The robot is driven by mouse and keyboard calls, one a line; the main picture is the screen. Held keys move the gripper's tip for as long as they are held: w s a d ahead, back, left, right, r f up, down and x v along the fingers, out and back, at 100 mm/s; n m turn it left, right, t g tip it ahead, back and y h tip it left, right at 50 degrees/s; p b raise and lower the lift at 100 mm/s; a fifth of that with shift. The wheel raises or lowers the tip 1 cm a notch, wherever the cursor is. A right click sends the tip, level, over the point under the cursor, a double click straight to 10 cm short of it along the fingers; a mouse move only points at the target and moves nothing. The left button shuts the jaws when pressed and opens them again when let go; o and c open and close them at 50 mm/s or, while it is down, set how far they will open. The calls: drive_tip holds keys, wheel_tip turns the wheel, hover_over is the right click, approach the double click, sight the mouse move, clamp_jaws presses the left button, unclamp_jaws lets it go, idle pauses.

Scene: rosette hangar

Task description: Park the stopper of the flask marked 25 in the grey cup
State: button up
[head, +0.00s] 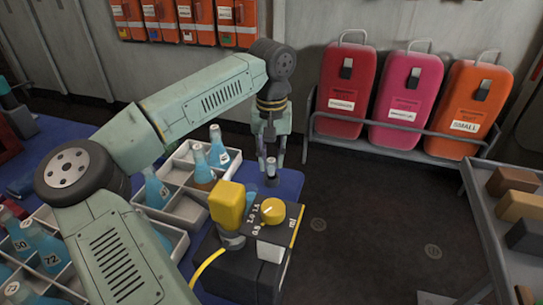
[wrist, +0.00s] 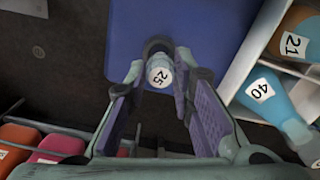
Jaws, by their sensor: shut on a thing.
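My gripper (head: 271,165) reaches down over the far right corner of the blue mat. It is shut on a pale stopper marked 25 (wrist: 158,73), which sits between the two fingertips in the wrist view. Right at the stopper is a small dark grey round thing (wrist: 157,47), which looks like the grey cup; it also shows below the fingertips in the head view (head: 271,180). I cannot tell whether the stopper is inside the cup or just above it. I cannot make out the flask marked 25 in either view.
A white divided tray (head: 178,156) holds several flasks, among them flasks marked 40 (wrist: 265,95) and 21 (wrist: 295,35). A yellow-knobbed black device (head: 272,212) stands close in front of my gripper. Coloured cases (head: 408,100) stand in a rack behind. Dark floor is open at right.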

drive_tip(key=shift+f+b, duration=0.55)
drive_tip(key=shift+f, duration=0.35)
drive_tip(key=shift+f, duration=0.1)
drive_tip(key=shift+f+b, duration=0.3)
drive_tip(key=shift+f, duration=0.05)
idle(0.3)
drive_tip(key=o, duration=1)
drive_tip(key=shift+o, duration=0.4)
drive_tip(key=o, duration=0.4)
